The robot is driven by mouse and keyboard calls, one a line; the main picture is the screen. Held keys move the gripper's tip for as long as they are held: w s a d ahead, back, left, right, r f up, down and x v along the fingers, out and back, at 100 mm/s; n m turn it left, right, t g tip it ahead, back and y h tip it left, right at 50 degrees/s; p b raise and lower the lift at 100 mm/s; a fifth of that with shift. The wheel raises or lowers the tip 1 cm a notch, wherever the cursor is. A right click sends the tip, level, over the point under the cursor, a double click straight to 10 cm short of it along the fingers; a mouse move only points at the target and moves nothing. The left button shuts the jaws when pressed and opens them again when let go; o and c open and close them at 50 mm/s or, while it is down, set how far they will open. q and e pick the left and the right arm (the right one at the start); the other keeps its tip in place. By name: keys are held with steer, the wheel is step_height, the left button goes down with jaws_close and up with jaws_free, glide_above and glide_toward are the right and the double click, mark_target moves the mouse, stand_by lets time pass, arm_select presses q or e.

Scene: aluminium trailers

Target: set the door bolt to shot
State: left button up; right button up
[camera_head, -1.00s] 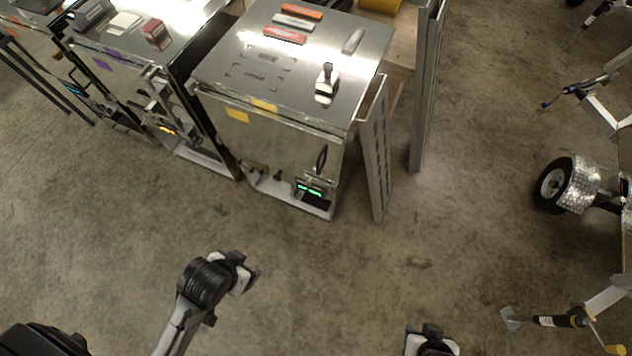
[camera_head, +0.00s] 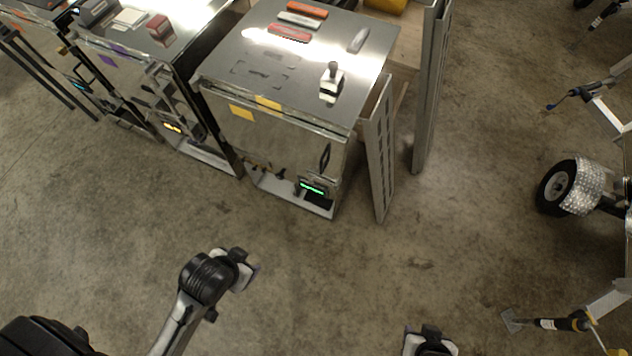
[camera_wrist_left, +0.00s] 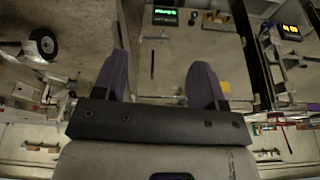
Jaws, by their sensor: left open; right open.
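A steel cabinet (camera_head: 235,135) with a mirror-like front stands at the upper middle of the head view. My right gripper (camera_head: 431,335) is at the bottom edge, partly cut off, open and away from the cabinet.
A small display with green figures (camera_head: 313,188) sits low on the cabinet. A second cabinet (camera_head: 135,70) stands to its left. Upright metal rails (camera_head: 380,150) stand at its right side. A trailer wheel (camera_head: 556,187) is at the far right. The floor between is clear.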

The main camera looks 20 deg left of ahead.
arm_select(q)
steer(key=w+f+b, duration=0.2)
steer(key=f+b, duration=0.3)
steer(key=b, duration=0.1)
steer(key=w+f+t+b, duration=0.1)
steer(key=w+f+b, duration=0.2)
steer(key=f+b, duration=0.2)
steer(key=w+f+t+b, duration=0.1)
steer(key=w+f+b, duration=0.1)
steer(key=f+b, duration=0.3)
steer(key=shift+w+b, duration=0.2)
steer(key=shift+b, duration=0.9)
steer(key=shift+c, duration=0.8)
steer(key=n+t+h+b, duration=0.1)
steer(key=t+b, duration=1.1)
steer(key=b, duration=1.4)
glide_toward(310, 182)
steer(key=shift+w+d+f+b, duration=0.15)
steer(key=shift+w+b, duration=0.55)
steer(key=shift+w, duration=0.95)
steer(key=shift+w+d+f+b, duration=0.1)
steer(key=shift+w+b, duration=0.65)
steer(key=shift+w, duration=0.9)
steer(key=shift+w+d+f+b, duration=0.15)
steer(key=shift+w+b, duration=0.55)
steer(key=shift+w, duration=1)
